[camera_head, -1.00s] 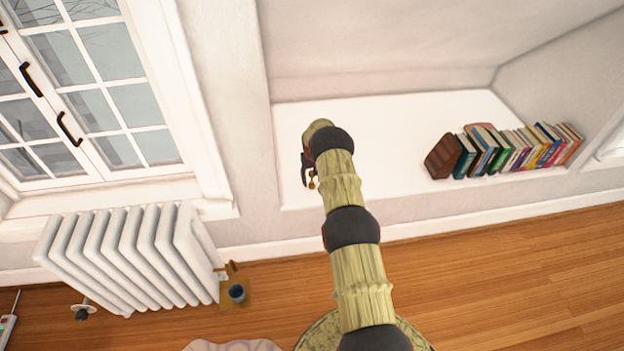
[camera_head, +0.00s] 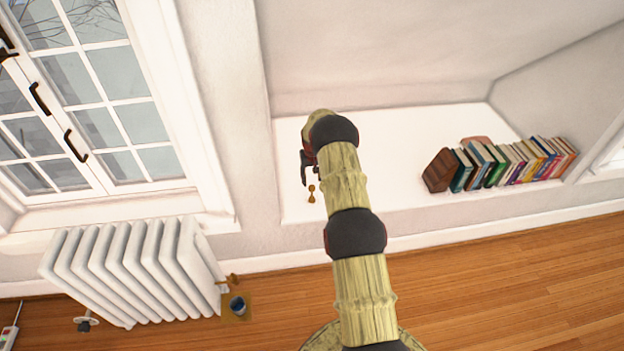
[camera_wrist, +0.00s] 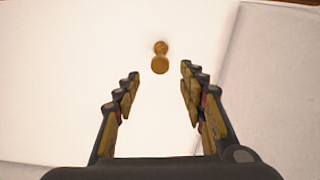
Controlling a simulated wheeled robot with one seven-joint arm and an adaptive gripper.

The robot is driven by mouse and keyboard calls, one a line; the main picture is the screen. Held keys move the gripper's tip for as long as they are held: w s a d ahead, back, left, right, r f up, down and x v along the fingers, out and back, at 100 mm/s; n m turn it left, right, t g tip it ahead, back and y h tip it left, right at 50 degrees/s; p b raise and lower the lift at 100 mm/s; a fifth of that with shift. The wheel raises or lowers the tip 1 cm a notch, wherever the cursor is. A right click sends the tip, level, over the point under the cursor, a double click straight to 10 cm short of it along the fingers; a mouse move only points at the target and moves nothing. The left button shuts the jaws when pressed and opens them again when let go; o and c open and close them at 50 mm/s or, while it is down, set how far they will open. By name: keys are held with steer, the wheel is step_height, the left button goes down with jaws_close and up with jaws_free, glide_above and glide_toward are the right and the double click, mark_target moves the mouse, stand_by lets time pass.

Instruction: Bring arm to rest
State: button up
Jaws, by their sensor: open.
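My gripper (camera_wrist: 160,85) is open in the wrist view, with its two fingers apart and nothing between them. A small brass-coloured object with two rounded ends (camera_wrist: 160,60) shows beyond the fingertips, against the white ledge. In the head view the same brass object (camera_head: 311,193) is just below my gripper (camera_head: 307,180), apart from it. My arm reaches up from the bottom of the head view, and the gripper hangs at its far end over the left part of the ledge.
The white ledge (camera_head: 400,130) holds a row of books (camera_head: 500,163) on its right. A white radiator (camera_head: 130,270) stands below the window (camera_head: 90,100) at left. A blue cup (camera_head: 238,305) is beside the radiator. Wooden floor (camera_head: 500,270) is open at right.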

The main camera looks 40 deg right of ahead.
stand_by(0.3)
steer(key=s+a+f+g+y, duration=0.1)
steer(key=s+a+f+g, duration=0.1)
steer(key=s+a, duration=0.5)
steer(key=s+a+r, duration=0.5)
steer(key=a+r, duration=0.1)
steer(key=r, duration=0.3)
steer(key=s+a+r+n, duration=0.1)
steer(key=s+a+r, duration=0.4)
steer(key=r, duration=0.4)
steer(key=s+a+r, duration=0.4)
steer(key=a+r, duration=0.2)
steer(key=r, duration=0.4)
steer(key=s+a+r+n+t, duration=0.4)
steer(key=s+a+r+t, duration=0.2)
steer(key=s+a+r, duration=1.2)
steer(key=shift+s+a+r+n, duration=0.3)
steer(key=shift+s+a+r, duration=0.1)
steer(key=shift+s+r, duration=0.4)
